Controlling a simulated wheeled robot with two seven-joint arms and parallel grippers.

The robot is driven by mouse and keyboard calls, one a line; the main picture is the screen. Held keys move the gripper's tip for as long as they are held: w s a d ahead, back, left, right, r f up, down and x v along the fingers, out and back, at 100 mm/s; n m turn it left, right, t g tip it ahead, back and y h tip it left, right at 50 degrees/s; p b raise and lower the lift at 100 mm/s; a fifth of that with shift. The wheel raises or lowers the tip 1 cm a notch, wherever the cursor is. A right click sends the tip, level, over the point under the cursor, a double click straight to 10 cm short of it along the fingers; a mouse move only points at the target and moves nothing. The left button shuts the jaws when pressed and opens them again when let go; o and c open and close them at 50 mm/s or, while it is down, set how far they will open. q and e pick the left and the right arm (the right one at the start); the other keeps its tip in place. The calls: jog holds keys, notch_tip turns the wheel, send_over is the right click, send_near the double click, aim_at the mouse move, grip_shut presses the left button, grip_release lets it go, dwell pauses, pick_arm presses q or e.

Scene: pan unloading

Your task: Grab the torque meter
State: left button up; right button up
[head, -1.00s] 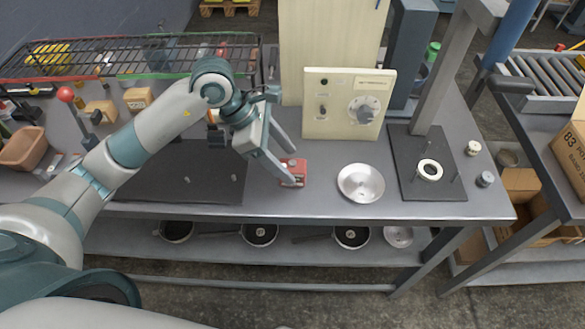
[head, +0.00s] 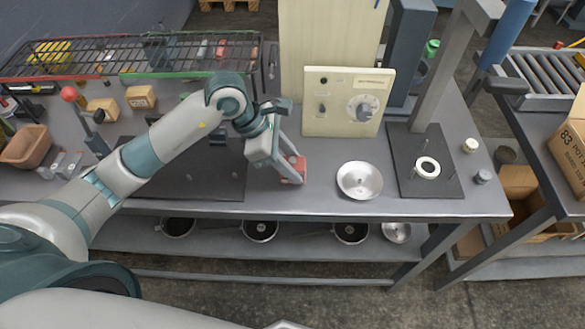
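A small red device (head: 291,168), which I take to be the torque meter, lies on the grey workbench near its front edge. My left gripper (head: 294,173) reaches down over it from above and left. Its two fingers are apart, with red showing between and beside them, and they partly hide the device. I cannot tell whether the fingers press on it. The device appears to rest on the bench.
A cream panel box with a dial (head: 347,101) stands behind the device. A shiny metal bowl (head: 359,181) sits to the right, then a dark plate with a white ring (head: 427,168). A wire rack (head: 130,55) runs along the back left. Several pans are on the lower shelf.

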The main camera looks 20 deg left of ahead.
aim_at(301, 163)
pick_arm(q)
jog(key=shift+r, duration=0.2)
jog(key=shift+c, duration=0.2)
pick_arm(e)
jog(key=shift+s+f, duration=0.1)
jog(key=shift+f, duration=0.05)
pick_arm(q)
jog(key=shift+r+b, duration=0.45)
jog(key=shift+r, duration=0.1)
notch_tip(301, 163, up, 2)
jog(key=shift+r+b, duration=0.1)
jog(key=shift+b, duration=0.35)
jog(key=shift+s+d+r+b, duration=0.35)
jog(key=shift+d+r, duration=0.1)
jog(key=shift+d, duration=0.15)
jog(key=shift+s+d+r+b, duration=0.2)
jog(key=shift+s+d+r, duration=0.1)
jog(key=shift+d+r, duration=0.2)
jog(key=s+d+r+b, duration=0.2)
jog(key=s+d+r, duration=0.2)
jog(key=d, duration=0.4)
jog(key=shift+s+r, duration=0.2)
jog(key=shift+r, duration=0.55)
pick_arm(e)
jog(key=w+a+f+t, duration=0.1)
jog(key=w+a, duration=0.3)
jog(key=w, duration=0.6)
jog(key=shift+f+t+y, duration=0.35)
jog(key=shift+t+y, duration=0.05)
jog(key=shift+t, duration=0.5)
